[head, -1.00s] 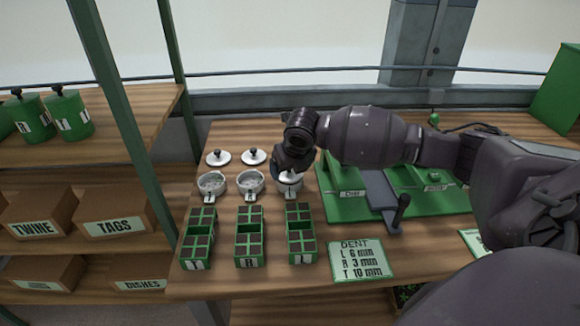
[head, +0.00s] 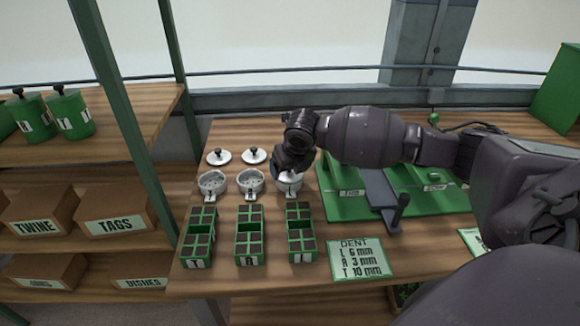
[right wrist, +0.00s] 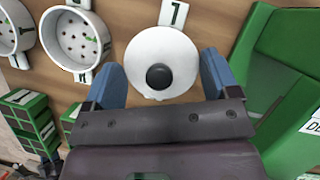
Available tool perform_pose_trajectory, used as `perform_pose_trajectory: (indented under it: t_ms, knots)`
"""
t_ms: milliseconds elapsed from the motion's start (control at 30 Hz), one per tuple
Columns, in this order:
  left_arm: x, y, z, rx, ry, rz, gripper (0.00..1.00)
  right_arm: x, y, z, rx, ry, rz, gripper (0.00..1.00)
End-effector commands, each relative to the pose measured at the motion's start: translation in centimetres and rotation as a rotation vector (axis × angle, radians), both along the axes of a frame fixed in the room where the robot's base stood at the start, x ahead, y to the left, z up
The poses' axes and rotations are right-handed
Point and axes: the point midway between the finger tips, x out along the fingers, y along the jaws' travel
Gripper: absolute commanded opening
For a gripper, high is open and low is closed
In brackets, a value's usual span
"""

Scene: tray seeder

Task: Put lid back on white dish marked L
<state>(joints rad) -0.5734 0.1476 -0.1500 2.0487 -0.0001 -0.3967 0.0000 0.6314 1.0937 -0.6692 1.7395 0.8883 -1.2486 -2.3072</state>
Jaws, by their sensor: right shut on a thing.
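The white lid (right wrist: 165,48) with a black knob (right wrist: 158,77) shows from above in the right wrist view. The fingers of my right gripper (right wrist: 160,80) stand on both sides of it, shut on the lid. In the head view the lid (head: 289,178) is at the rightmost white dish, under my right gripper (head: 291,168). That dish is mostly hidden by the lid. Its white tag (right wrist: 173,13) appears to read L, turned around. I cannot tell whether the lid is fully seated. My left gripper is not in view.
Two open white dishes (head: 212,183) (head: 250,182) stand to the left, with two lids (head: 219,157) (head: 254,156) behind them. Several green seed trays (head: 301,241) are in front. A green board (head: 340,206) is close on the right.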

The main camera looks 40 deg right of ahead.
Motion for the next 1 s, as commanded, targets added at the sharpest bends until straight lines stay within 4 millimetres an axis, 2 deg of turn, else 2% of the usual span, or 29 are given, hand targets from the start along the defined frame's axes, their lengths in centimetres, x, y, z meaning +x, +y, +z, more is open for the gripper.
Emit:
perform_pose_trajectory:
  t_ms: [1000]
  knots:
    - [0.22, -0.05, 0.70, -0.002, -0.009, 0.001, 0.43, -0.02, 0.01, -0.05, 0.000, 0.000, 0.000, 0.59]
